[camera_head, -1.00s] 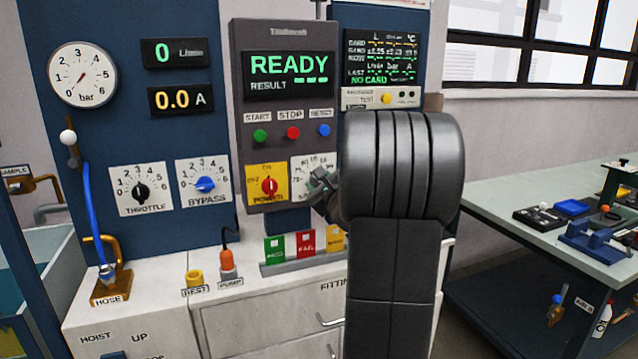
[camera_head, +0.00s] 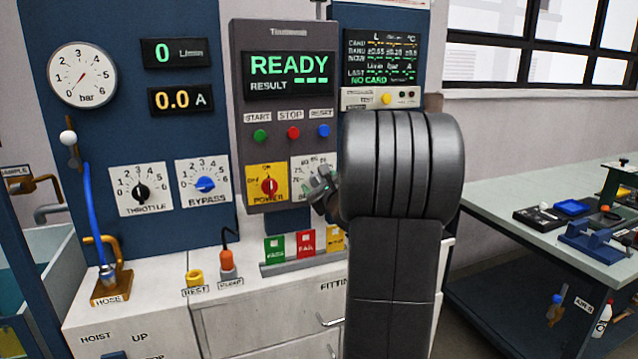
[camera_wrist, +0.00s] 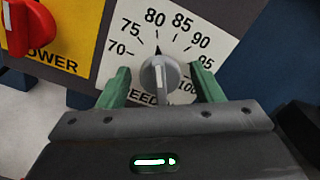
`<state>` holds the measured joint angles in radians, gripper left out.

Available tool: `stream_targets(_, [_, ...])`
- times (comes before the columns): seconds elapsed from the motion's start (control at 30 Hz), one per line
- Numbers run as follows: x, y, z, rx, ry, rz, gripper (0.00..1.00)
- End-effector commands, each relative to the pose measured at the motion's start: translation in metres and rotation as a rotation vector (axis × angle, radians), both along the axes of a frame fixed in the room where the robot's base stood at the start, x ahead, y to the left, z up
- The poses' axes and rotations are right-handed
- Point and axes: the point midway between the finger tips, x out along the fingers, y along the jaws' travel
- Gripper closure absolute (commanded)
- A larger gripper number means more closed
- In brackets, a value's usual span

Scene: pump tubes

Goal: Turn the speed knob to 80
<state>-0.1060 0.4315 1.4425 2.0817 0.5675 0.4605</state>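The speed knob (camera_wrist: 160,76) is round and grey with a white line, on a white dial plate marked from 70 to 100. In the wrist view its dark pointer points up at the 80 mark. My gripper (camera_wrist: 159,69) has its two green fingers on either side of the knob, with a visible gap on both sides. It is open and holds nothing. In the head view my gripper (camera_head: 320,187) is in front of the dial plate (camera_head: 304,170), and the knob is hidden behind it and my arm.
The red power knob (camera_head: 269,186) on its yellow plate is close to the left of the speed dial. Start, stop and reset buttons (camera_head: 293,132) are above. The display (camera_head: 289,75) reads READY. Green, red and yellow cards (camera_head: 305,241) stand below.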

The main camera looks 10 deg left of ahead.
Motion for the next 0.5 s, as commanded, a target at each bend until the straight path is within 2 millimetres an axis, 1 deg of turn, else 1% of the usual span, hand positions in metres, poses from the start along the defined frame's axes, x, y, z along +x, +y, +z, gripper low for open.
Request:
stream_targets(0.27, [-0.002,-0.002,0.001,0.000,-0.002,0.000,0.40])
stream_targets(0.37, [-0.010,-0.008,0.000,0.000,-0.001,-0.002,0.40])
stream_targets(0.5, [-0.032,-0.022,0.001,0.000,-0.002,-0.003,0.40])
